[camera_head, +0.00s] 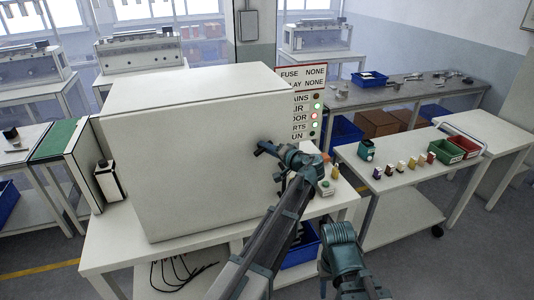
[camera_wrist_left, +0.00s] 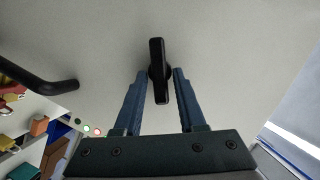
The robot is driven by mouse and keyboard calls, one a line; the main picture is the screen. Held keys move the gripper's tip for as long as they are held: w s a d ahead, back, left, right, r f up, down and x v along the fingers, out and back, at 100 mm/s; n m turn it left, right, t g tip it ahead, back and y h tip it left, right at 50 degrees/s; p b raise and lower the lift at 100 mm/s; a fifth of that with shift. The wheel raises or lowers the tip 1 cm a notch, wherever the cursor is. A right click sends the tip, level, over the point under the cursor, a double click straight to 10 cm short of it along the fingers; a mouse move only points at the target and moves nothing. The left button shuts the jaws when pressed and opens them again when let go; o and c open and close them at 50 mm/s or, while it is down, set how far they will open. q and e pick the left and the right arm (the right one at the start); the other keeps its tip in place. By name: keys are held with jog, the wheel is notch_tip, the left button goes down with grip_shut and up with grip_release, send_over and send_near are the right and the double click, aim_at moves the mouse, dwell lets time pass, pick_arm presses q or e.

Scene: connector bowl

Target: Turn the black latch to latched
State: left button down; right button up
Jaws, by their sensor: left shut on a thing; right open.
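The black latch (camera_wrist_left: 157,70) is on the pale front face of a large white box (camera_head: 200,160). In the left wrist view it is a long bar, upright in the picture. My left gripper (camera_wrist_left: 161,82) has one blue finger on each side of the latch's lower part and is shut on it. In the head view my left gripper (camera_head: 268,149) is against the right part of the box's face and mostly hides the latch. My right gripper (camera_head: 342,262) is open, low at the bottom centre, away from the box.
A black curved handle (camera_wrist_left: 40,84) sticks out left of the latch in the left wrist view. A sign panel (camera_head: 302,100) with red and green lamps stands behind the box. A cart (camera_head: 400,180) at the right holds small coloured parts, a green bin (camera_head: 446,151) and a red bin (camera_head: 468,144).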

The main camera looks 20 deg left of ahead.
pick_arm(q)
jog(key=shift+d+f+m+y+b, duration=0.1)
jog(key=shift+f+m+y+b, duration=0.15)
jog(key=shift+m+y+b, duration=0.7)
jog(key=shift+f+m+y+b, duration=0.2)
jog(key=shift+m+y+b, duration=0.15)
jog(key=shift+m+b, duration=1.2)
pick_arm(e)
jog(key=shift+f, duration=2.65)
pick_arm(q)
jog(key=shift+m, duration=0.3)
jog(key=c, duration=0.8)
grip_release()
jog(key=shift+w, duration=0.1)
jog(key=shift+o, duration=0.2)
